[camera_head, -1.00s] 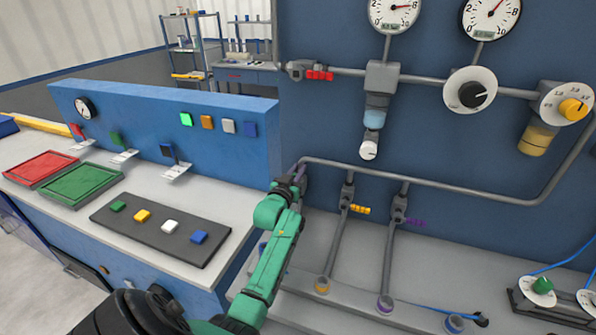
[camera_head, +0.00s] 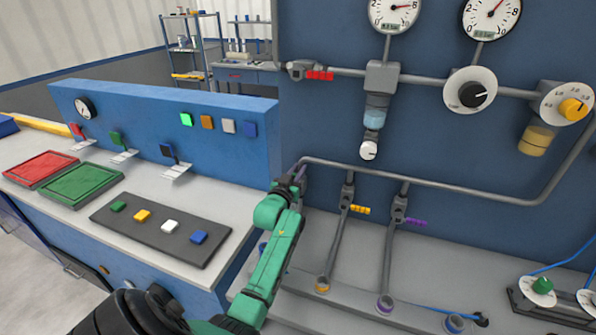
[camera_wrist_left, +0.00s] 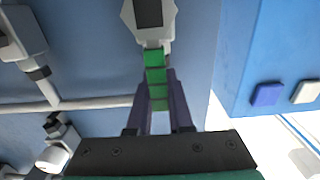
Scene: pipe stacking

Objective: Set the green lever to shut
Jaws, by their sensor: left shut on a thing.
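The green lever (camera_wrist_left: 155,62) shows in the left wrist view as a short bar of green segments, reaching down from a grey valve body (camera_wrist_left: 150,30). My left gripper (camera_wrist_left: 158,92) has its two dark fingers on either side of the lever and is shut on it. In the head view the left gripper (camera_head: 297,181) is at the left end of the lower grey pipe, and it hides the green lever there. My right gripper is in neither view.
A yellow-levered valve (camera_head: 348,200) and a purple-levered valve (camera_head: 400,208) stand to the right of the gripper. A red-levered valve (camera_head: 318,75) is above. The blue partition (camera_head: 230,165) is close on the left.

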